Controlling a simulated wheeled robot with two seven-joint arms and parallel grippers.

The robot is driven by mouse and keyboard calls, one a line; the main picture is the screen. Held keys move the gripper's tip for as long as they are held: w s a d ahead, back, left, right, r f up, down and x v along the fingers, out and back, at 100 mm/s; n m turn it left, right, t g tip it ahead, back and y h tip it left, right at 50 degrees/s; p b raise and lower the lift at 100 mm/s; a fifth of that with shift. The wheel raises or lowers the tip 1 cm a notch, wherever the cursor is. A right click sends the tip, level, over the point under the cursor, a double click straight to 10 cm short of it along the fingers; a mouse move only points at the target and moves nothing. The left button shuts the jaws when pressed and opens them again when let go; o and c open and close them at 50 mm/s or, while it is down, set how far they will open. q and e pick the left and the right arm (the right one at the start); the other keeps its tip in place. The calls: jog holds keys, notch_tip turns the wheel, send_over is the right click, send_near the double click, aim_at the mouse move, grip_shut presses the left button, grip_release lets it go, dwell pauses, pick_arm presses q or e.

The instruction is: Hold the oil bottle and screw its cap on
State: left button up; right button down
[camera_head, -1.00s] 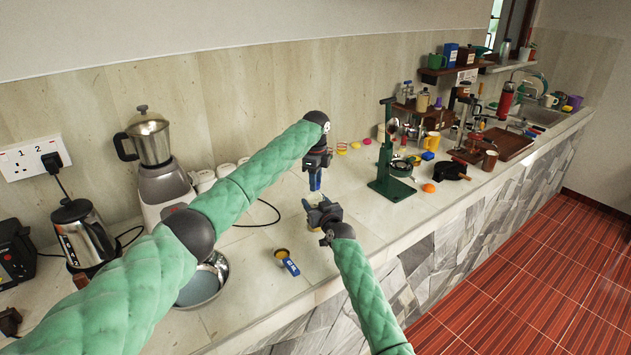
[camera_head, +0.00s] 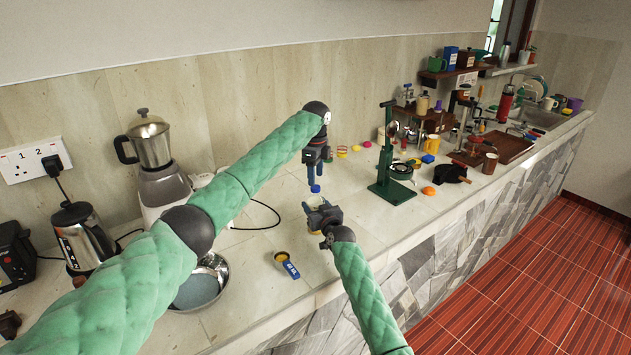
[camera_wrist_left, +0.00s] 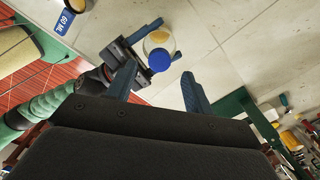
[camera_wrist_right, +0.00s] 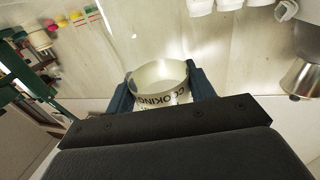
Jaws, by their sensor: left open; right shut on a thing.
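The blue cap (camera_head: 315,188) shows just below my left gripper (camera_head: 314,178) and above the oil bottle. In the left wrist view the blue cap (camera_wrist_left: 159,60) lies between the spread fingertips of my left gripper (camera_wrist_left: 159,74), with space on both sides. It overlaps the edge of the clear bottle (camera_wrist_left: 158,40) and appears to sit at its top; I cannot tell how tightly. My right gripper (camera_head: 321,212) is shut around the oil bottle (camera_wrist_right: 160,80), whose "COOKING" lettering shows in the right wrist view. The bottle is mostly hidden in the head view.
A yellow scoop with a blue "60 ML" handle (camera_head: 290,268) and a metal bowl (camera_head: 205,285) lie to the left. A green stand (camera_head: 392,180) is close on the right. A blender (camera_head: 160,175) stands behind left. Counter around the scoop is clear.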

pick_arm(q)
jog(key=shift+r, duration=0.35)
jog(key=shift+d+r, duration=0.1)
jog(key=shift+w+d+r, duration=0.1)
jog(key=shift+d+r, duration=0.1)
jog(key=shift+r, duration=0.25)
jog(key=shift+d+r, duration=0.2)
jog(key=shift+r, duration=0.25)
jog(key=shift+r+n, duration=0.25)
jog(key=shift+n, duration=0.85)
jog(key=n, duration=0.3)
jog(key=shift+a+r+n, duration=0.1)
jog(key=shift+r+n, duration=0.2)
jog(key=shift+n, duration=0.1)
jog(key=n, duration=0.6)
jog(key=shift+a+r+n, duration=0.2)
jog(key=shift+a+n, duration=0.05)
jog(key=shift+n, duration=0.15)
jog(key=n, duration=0.4)
jog(key=shift+a, duration=0.1)
jog(key=n, duration=0.3)
jog(key=shift+n, duration=0.4)
